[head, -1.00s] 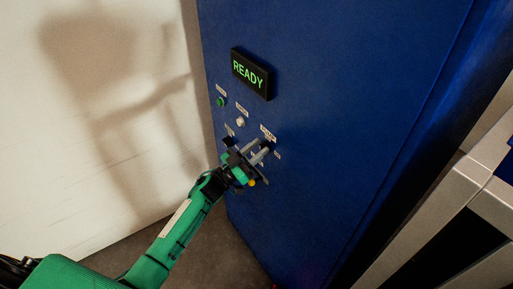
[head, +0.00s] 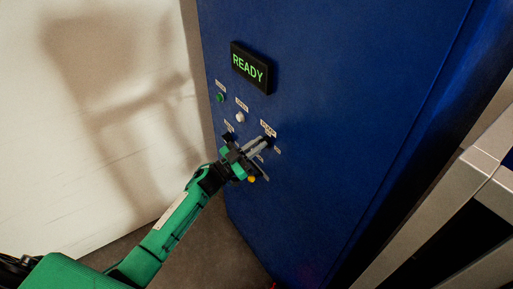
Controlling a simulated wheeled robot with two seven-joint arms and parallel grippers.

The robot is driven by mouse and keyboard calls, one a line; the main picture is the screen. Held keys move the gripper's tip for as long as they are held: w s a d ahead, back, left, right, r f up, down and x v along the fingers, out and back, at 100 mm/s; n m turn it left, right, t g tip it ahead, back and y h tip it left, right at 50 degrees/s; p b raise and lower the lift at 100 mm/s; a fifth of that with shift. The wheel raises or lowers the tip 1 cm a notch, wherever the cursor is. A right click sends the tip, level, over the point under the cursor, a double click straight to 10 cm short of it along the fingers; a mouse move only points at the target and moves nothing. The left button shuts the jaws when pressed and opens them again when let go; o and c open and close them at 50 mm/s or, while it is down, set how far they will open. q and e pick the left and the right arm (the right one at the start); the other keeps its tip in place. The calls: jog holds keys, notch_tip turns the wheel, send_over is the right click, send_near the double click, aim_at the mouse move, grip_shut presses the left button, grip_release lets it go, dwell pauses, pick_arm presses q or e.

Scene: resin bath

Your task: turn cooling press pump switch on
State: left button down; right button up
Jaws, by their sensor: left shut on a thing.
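The pump switch sits on the blue cabinet front (head: 330,120), just under a small white label (head: 268,128). The switch itself is mostly hidden by my fingertips, so its position cannot be read. My left gripper (head: 262,146) reaches in from the lower left. Its grey fingers are close together at the panel, shut on the switch. My right gripper is not in view.
A black display (head: 252,68) reads READY in green above the controls. A green lamp (head: 220,98), a pale round knob (head: 240,117) and a yellow button (head: 251,179) are near my gripper. A grey metal frame (head: 455,190) stands at the right.

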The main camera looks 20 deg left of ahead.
pick_arm(q)
jog(key=m+g+b, duration=0.1)
jog(key=m, duration=0.2)
jog(key=m+g+h+b, duration=0.1)
jog(key=m, duration=0.2)
jog(key=m+g+h+b, duration=0.1)
jog(key=m+g+b, duration=0.1)
jog(key=m, duration=0.1)
jog(key=shift+s+d+f, duration=0.15)
jog(key=shift+f, duration=0.1)
jog(key=m+g+b, duration=0.1)
jog(key=m, duration=0.2)
jog(key=m+g, duration=0.2)
jog(key=m, duration=0.2)
jog(key=shift+d+f+b, duration=0.1)
jog(key=shift+b, duration=0.25)
jog(key=shift+f+m+g+y, duration=0.1)
jog(key=shift+m+g+y, duration=0.2)
jog(key=shift+m+y, duration=0.85)
jog(key=shift+s+m+h, duration=0.1)
jog(key=shift+m+h, duration=0.35)
jog(key=shift+m, duration=0.2)
jog(key=c, duration=1.5)
grip_release()
